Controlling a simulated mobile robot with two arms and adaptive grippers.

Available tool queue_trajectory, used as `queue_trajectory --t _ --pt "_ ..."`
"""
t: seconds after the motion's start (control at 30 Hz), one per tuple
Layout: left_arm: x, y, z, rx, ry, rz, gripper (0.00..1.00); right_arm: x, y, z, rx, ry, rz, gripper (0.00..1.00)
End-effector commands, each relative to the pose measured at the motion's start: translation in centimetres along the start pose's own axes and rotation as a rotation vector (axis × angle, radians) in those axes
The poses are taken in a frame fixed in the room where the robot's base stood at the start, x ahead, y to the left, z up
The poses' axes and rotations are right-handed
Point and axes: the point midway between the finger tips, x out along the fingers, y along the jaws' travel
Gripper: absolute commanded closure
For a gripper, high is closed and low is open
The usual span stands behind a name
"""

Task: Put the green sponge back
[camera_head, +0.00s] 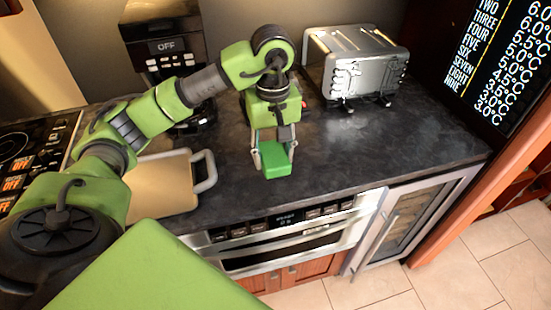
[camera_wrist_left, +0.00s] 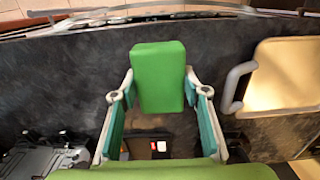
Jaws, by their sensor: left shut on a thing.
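The green sponge (camera_head: 275,160) is a bright green block held between the fingertips of my left gripper (camera_head: 273,150), over the dark countertop. In the left wrist view the sponge (camera_wrist_left: 158,76) stands lengthwise between the two fingers (camera_wrist_left: 159,92), which press on its sides. I cannot tell whether its underside touches the counter. The microwave drawer (camera_head: 285,245) below the counter's front edge looks shut. My right gripper is not in view.
A silver toaster (camera_head: 355,65) stands at the back right, and a coffee maker (camera_head: 165,45) at the back left. A cutting board (camera_head: 160,185) with a grey handle lies left of the gripper. The dark countertop (camera_head: 400,145) is clear to the right.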

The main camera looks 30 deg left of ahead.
Motion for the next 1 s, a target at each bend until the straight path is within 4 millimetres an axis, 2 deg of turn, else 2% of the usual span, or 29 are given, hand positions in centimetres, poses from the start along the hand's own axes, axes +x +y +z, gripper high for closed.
queue_trajectory --t 0.07,0.2,0.4,0.57,0.7,0.8,1.0 --pt "0.4 0.6 -1.8 -0.004 -0.004 -0.004 0.97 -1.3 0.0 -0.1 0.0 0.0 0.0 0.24" --pt "3.3 1.3 -3.8 -0.001 -0.005 -0.004 0.97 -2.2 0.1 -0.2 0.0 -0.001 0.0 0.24" --pt "5.7 2.0 -5.7 0.001 -0.001 0.0 0.97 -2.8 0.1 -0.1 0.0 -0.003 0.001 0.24" --pt "6.8 2.2 -6.4 0.002 -0.002 -0.001 0.97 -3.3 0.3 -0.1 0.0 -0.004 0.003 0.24" --pt "8.4 2.1 -6.3 0.004 -0.003 -0.002 0.97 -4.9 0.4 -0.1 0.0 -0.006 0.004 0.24" --pt "9.4 2.2 -6.3 0.004 -0.001 -0.001 0.97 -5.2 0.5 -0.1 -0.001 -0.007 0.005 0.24" --pt "9.8 2.2 -6.4 0.005 0.001 0.001 0.97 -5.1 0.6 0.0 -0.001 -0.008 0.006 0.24"
